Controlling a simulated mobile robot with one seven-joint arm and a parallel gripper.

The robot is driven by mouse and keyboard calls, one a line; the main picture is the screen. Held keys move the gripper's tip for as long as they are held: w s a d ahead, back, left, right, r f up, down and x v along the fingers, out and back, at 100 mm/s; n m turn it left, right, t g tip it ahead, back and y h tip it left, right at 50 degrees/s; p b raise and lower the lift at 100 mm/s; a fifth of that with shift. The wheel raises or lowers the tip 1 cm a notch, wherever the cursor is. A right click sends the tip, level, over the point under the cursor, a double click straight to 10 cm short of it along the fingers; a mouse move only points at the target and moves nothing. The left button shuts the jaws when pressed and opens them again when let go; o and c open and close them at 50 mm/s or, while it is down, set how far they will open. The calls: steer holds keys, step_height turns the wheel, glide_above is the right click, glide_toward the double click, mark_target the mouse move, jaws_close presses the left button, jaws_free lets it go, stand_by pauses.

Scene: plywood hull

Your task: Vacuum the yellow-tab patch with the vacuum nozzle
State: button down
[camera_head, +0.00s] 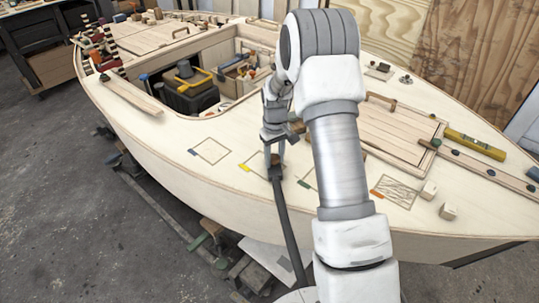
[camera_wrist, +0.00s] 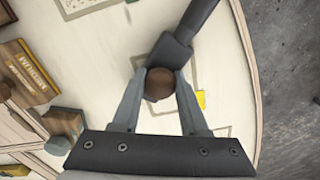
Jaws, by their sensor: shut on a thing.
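My gripper (camera_head: 275,160) is low over the deck, at the right part of the yellow-tab patch. In the wrist view, my gripper (camera_wrist: 159,84) has its fingers closed on a round brown grip of the dark vacuum nozzle (camera_wrist: 172,52). The nozzle's dark hose (camera_head: 285,220) runs down over the hull edge in the head view. The yellow-tab patch (camera_head: 254,163) is an outlined square, partly hidden by my gripper. Its yellow tab (camera_head: 244,167) also shows in the wrist view (camera_wrist: 202,100), beside the nozzle. I cannot tell whether the nozzle touches the deck.
A blue-tab patch (camera_head: 211,151) lies to the left and an orange-tab patch (camera_head: 392,190) to the right. A green tab (camera_head: 304,184) shows beside my arm. An open hatch with tools (camera_head: 190,88) lies behind.

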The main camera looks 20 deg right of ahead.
steer(key=shift+s+d, duration=0.55)
steer(key=shift+s, duration=0.35)
steer(key=shift+w+a+r, duration=0.1)
steer(key=shift+w+a, duration=0.95)
steer(key=shift+w, duration=0.55)
steer(key=shift+w+a+f, duration=0.1)
steer(key=shift+w+a, duration=1)
steer(key=shift+w, duration=0.5)
steer(key=shift+w+a+r, duration=0.1)
steer(key=shift+w+a, duration=0.95)
steer(key=shift+w, duration=0.55)
steer(key=shift+r, duration=0.1)
steer(key=shift+r+p, duration=1.7)
steer(key=shift+r, duration=1.2)
steer(key=shift+r+p, duration=0.9)
steer(key=shift+r, duration=0.6)
